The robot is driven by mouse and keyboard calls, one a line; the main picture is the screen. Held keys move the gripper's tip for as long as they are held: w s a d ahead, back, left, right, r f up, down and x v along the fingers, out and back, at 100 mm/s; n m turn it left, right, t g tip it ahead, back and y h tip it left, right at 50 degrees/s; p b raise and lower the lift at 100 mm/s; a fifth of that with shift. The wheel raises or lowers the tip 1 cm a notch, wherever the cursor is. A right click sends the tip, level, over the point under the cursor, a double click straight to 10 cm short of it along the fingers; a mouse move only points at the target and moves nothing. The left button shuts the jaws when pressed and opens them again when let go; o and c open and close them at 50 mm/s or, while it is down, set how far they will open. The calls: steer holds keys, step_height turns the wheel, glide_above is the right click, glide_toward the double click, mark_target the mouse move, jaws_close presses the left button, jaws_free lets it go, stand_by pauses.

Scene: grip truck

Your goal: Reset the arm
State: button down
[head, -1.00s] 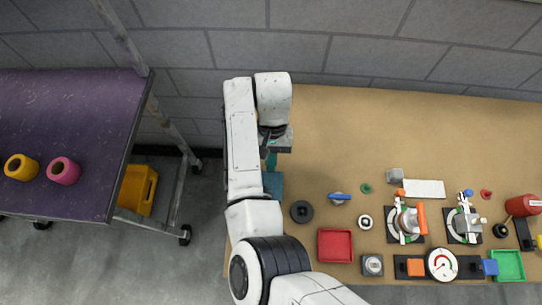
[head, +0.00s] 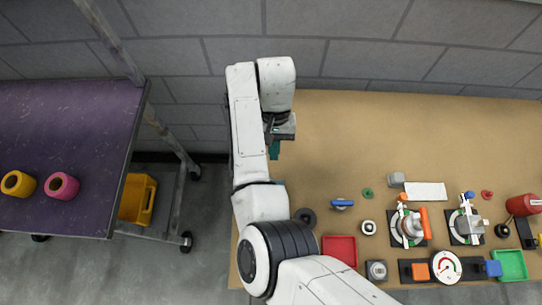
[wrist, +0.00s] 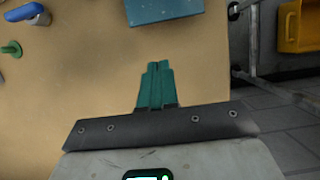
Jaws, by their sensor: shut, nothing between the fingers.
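My arm reaches up over the left part of the tan table (head: 400,130), with my gripper (head: 274,152) pointing down near its left end. In the wrist view, my gripper's teal fingers (wrist: 157,72) are together with nothing between them. Only bare table shows around the fingertips. A flat teal block (wrist: 163,10) lies on the table beyond the fingertips; in the head view my arm mostly hides it.
A red tray (head: 339,250), a black disc (head: 304,217), a blue-handled part (head: 342,204) and clamp fixtures (head: 408,226) stand along the table's front. The purple-topped cart (head: 70,140) and yellow crate (head: 138,198) are left. The table's back is clear.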

steer(key=p+v, duration=0.2)
steer(key=v, duration=0.5)
steer(key=shift+a+r, duration=0.15)
steer(key=shift+r, duration=0.1)
